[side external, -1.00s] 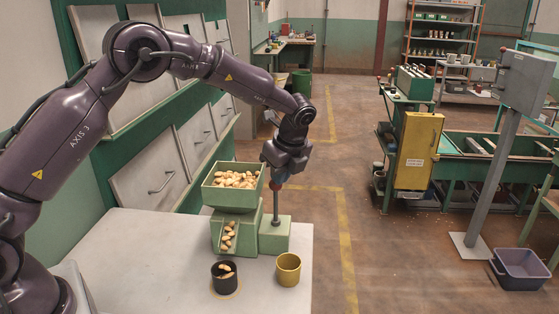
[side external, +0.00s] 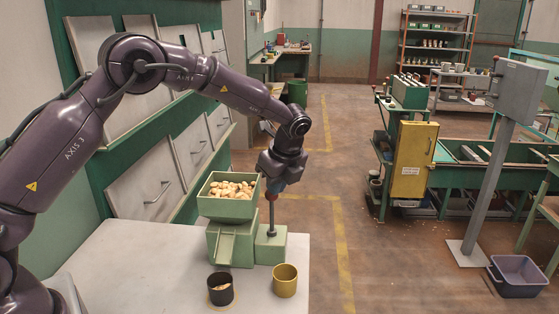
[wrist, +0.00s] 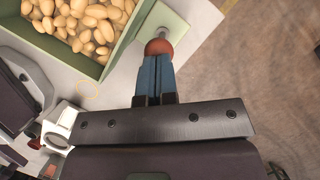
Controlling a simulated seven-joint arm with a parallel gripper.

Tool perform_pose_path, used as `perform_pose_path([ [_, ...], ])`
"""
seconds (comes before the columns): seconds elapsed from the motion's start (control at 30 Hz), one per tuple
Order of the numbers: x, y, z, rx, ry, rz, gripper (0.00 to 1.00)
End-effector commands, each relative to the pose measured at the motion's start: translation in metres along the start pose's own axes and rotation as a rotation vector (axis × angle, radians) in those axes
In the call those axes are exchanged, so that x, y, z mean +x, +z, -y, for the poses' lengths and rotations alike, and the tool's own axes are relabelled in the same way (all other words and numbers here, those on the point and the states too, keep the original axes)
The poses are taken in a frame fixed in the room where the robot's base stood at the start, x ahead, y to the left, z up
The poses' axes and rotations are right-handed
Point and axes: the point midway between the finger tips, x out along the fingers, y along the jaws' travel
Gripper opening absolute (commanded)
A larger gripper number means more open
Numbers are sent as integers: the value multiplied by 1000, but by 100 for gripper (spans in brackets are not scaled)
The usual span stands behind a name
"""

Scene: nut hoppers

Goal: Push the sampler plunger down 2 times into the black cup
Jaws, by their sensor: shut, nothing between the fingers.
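The sampler plunger is a thin grey rod (side external: 271,217) with a red knob (wrist: 158,47), standing upright on a green block (side external: 270,248). My gripper (side external: 271,190) is shut and empty, pointing down right over the knob. In the wrist view its blue fingertips (wrist: 155,60) overlap the knob; they look in contact with it or very close. The black cup (side external: 220,297) stands below the chute mouth, and tan nuts show inside it. The green chute (side external: 226,244) is bare.
A green hopper (side external: 225,208) full of nuts sits above the chute, left of the rod. A yellow cup (side external: 285,281) stands right of the black cup. The pale table (side external: 130,262) is clear to the left.

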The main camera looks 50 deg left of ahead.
Motion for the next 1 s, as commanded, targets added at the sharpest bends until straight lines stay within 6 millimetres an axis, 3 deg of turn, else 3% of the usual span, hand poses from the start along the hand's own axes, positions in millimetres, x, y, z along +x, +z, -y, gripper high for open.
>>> perform_pose_path([
  [0.17,-24,-2,-1,2,2,-3,0],
  [0.4,-83,-1,1,0,-5,-2,0],
  [0.6,-121,-1,1,1,-3,-1,0],
  [0.8,-138,0,1,1,-1,-1,0],
  [1.0,-140,0,1,1,-1,0,0],
])
